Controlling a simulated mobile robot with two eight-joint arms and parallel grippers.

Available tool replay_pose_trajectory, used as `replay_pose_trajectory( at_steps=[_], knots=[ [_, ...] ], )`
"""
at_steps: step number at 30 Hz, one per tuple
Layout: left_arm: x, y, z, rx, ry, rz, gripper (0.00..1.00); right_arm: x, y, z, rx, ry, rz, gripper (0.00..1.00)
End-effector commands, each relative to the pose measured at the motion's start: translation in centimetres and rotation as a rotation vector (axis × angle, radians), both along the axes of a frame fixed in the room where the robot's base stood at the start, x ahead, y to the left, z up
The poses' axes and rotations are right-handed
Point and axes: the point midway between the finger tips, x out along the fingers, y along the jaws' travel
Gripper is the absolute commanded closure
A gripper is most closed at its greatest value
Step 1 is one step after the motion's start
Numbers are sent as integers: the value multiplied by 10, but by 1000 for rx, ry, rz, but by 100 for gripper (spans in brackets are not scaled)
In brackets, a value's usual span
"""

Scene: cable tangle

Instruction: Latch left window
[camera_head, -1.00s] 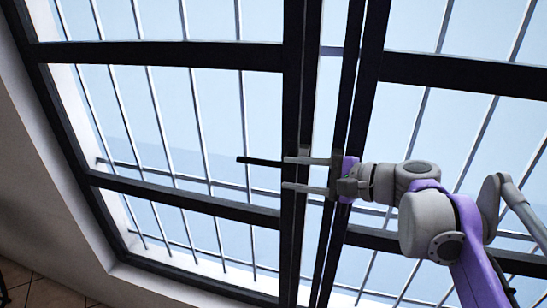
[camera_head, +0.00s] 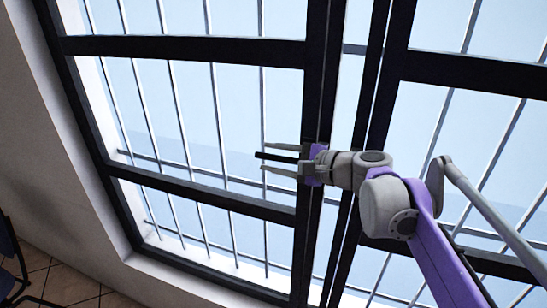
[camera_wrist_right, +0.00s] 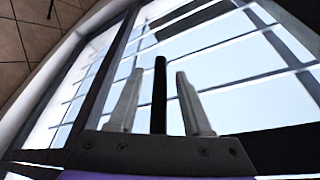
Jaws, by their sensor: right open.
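The left window (camera_head: 180,46) is a dark-framed sash with pale panes, filling the left half of the head view. A thin black handle (camera_head: 283,158) sticks out leftward from near its right-hand upright. My right gripper (camera_head: 264,157) is open, with one grey finger above the handle and one below. In the right wrist view the black handle (camera_wrist_right: 160,95) stands between the two spread fingers (camera_wrist_right: 157,95), with a visible gap on each side. The handle's base is hidden behind the gripper. My left gripper is not in view.
The right window (camera_head: 470,75) has a similar dark frame, and light shows between the dark uprights in the middle. Thin bars (camera_head: 219,125) stand beyond the glass. A pale wall (camera_head: 45,170) and tiled floor (camera_head: 60,285) lie at left.

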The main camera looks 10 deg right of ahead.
Motion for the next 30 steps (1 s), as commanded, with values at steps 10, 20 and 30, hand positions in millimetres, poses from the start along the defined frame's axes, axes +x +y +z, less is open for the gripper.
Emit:
replay_pose_trajectory(
  at_steps=[10,20,30],
  knots=[
    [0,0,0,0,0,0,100,0,0,0,0,0,0,85],
    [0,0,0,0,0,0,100,0,0,0,0,0,0,100],
    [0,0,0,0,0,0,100,0,0,0,0,0,0,100]
  ],
)
